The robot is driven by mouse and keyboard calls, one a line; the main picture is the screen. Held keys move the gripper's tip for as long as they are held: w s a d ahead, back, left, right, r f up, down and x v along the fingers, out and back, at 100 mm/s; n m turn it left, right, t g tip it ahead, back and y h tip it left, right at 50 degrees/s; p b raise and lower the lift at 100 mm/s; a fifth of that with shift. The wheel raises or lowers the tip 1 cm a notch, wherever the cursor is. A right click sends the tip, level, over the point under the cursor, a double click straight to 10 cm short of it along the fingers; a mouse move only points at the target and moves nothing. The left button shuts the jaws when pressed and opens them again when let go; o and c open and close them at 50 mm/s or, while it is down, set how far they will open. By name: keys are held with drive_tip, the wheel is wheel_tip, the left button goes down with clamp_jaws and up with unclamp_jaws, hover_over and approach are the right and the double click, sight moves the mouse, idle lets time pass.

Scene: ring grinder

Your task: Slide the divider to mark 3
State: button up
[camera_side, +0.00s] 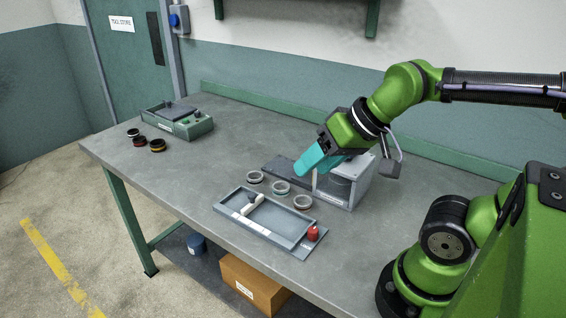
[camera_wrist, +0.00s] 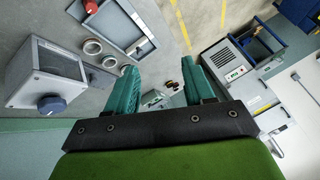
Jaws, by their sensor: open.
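The tray's mark labels are too small to read.
Several rings, one of them pale (camera_side: 281,187), stand between the tray and a grey boxy machine (camera_side: 358,190). A red knob (camera_side: 313,233) is at the tray's right end. A green case (camera_side: 190,126) and dark rings (camera_side: 157,145) are at the far left. The bench's left middle is clear.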

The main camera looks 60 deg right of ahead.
drive_tip(key=shift+c, duration=0.3)
drive_tip(key=n+g+h, duration=0.1)
drive_tip(key=g+h, duration=0.1)
drive_tip(key=g, duration=0.5)
hover_over(251, 194)
wheel_tip(251, 194, down, 3)
wheel_tip(251, 194, down, 17)
drive_tip(key=shift+r, duration=0.15)
clamp_jaws()
